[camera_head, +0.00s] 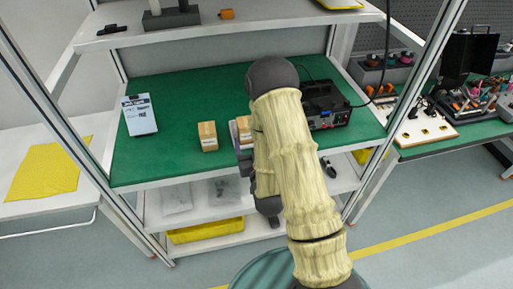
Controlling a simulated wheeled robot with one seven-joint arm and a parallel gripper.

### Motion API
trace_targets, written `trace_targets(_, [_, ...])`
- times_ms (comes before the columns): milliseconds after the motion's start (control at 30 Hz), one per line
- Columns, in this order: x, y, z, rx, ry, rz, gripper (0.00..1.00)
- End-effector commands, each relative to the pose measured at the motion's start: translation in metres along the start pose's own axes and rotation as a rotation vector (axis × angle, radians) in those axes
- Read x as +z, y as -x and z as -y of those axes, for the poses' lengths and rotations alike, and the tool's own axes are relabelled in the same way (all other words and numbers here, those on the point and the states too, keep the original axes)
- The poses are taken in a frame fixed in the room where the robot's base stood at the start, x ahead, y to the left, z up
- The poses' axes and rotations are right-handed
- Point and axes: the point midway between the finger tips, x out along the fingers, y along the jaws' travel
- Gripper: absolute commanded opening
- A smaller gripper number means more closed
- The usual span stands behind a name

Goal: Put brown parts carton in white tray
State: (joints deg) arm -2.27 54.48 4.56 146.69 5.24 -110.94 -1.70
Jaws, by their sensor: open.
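A brown carton (207,137) stands upright on the green mat (170,95) of the middle workbench. A second brown box (243,128) is to its right, partly hidden behind my arm, with a pale surface at its left side. I cannot tell which is the parts carton. My gripper (244,162) is the dark part low beside my arm, near the mat's front edge. It is open; its fingers are mostly hidden, and nothing shows held. I cannot clearly make out a white tray; a white flat board (425,130) lies on the right bench.
A blue-white clipboard (140,115) lies at the mat's left. A black device (325,105) stands at its right. An upper shelf (215,35) overhangs the back. Bags and a yellow bin (205,231) are below. A yellow cloth (45,170) covers part of the left table.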

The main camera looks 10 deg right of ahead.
Motion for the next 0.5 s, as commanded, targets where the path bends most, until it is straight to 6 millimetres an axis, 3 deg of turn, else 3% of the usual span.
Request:
trace_targets(300, [-0.0022, -0.0101, -0.0028, -0.009, -0.004, 0.204, 0.73])
trace_targets(500, [-0.0034, -0.0036, -0.0057, -0.017, -0.005, 0.416, 0.73])
